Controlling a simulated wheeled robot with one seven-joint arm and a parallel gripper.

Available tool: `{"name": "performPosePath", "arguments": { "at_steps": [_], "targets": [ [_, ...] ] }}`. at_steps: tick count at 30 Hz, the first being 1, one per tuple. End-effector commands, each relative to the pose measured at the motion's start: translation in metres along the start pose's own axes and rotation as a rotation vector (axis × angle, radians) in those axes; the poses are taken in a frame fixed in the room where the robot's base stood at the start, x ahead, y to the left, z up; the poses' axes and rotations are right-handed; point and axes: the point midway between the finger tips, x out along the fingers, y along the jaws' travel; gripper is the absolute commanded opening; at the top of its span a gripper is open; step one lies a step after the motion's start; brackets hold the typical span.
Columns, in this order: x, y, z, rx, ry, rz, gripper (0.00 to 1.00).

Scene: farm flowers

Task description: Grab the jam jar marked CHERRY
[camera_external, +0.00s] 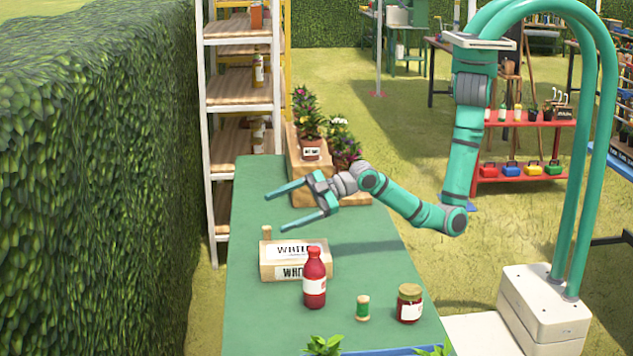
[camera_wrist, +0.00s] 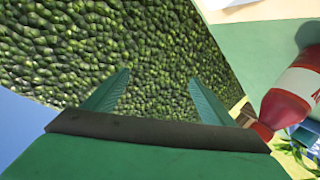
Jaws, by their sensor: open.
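A jar of dark red jam with a gold lid and a white label (camera_external: 409,304) stands upright at the front right of the green table (camera_external: 255,215). Its label is too small to read. My gripper (camera_external: 285,208) is open and empty above the table's left side, beyond the white-labelled box, its fingers pointing left toward the hedge. It is well apart from the jar. The open fingers also show in the wrist view (camera_wrist: 155,98), with the hedge behind them. I cannot see the jar in the wrist view.
A red bottle (camera_external: 314,278) stands before the box (camera_external: 296,260). A green spool (camera_external: 362,308) stands between bottle and jar. Potted plants (camera_external: 311,148) stand at the table's back. A tall hedge (camera_external: 90,180) rises left. Table space right of the box is clear.

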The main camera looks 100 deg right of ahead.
Motion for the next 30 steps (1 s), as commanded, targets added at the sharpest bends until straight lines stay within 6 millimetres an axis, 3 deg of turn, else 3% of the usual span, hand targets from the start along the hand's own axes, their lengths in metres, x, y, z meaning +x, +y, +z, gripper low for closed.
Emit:
{"name": "performPosePath", "arguments": {
  "at_steps": [1, 8, 13, 16, 19, 23, 27, 30],
  "targets": [
    [0.003, -0.014, -0.020, 0.014, -0.009, -0.029, 0.77],
    [0.001, -0.084, -0.078, 0.058, -0.102, -0.191, 0.77],
    [-0.019, -0.153, -0.109, 0.064, -0.200, -0.354, 0.77],
    [-0.043, -0.201, -0.121, 0.047, -0.279, -0.472, 0.77],
    [-0.078, -0.252, -0.126, -0.001, -0.390, -0.606, 0.77],
    [-0.141, -0.307, -0.111, -0.125, -0.599, -0.777, 0.77],
    [-0.193, -0.326, -0.088, -0.245, -0.794, -0.874, 0.77],
    [-0.213, -0.329, -0.081, -0.290, -0.872, -0.904, 0.77]
  ]
}}
